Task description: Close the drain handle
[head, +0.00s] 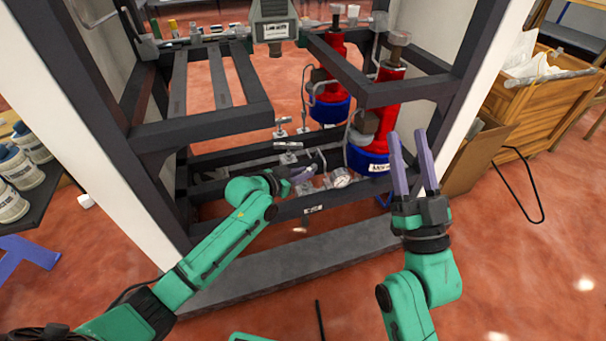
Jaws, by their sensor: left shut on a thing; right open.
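A round silvery fitting (340,178) sits just right of the fingertips. My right gripper (407,135) is open and empty, its two purple fingers pointing up in front of the frame's right side, near the red and blue cylinder.
The dark frame (205,127) has posts and bars around the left arm. Red and blue cylinders (388,105) (328,75) stand inside at right. A grey sill (290,262) runs along the front. Wooden crates (540,100) stand right; paint cans (18,170) stand left.

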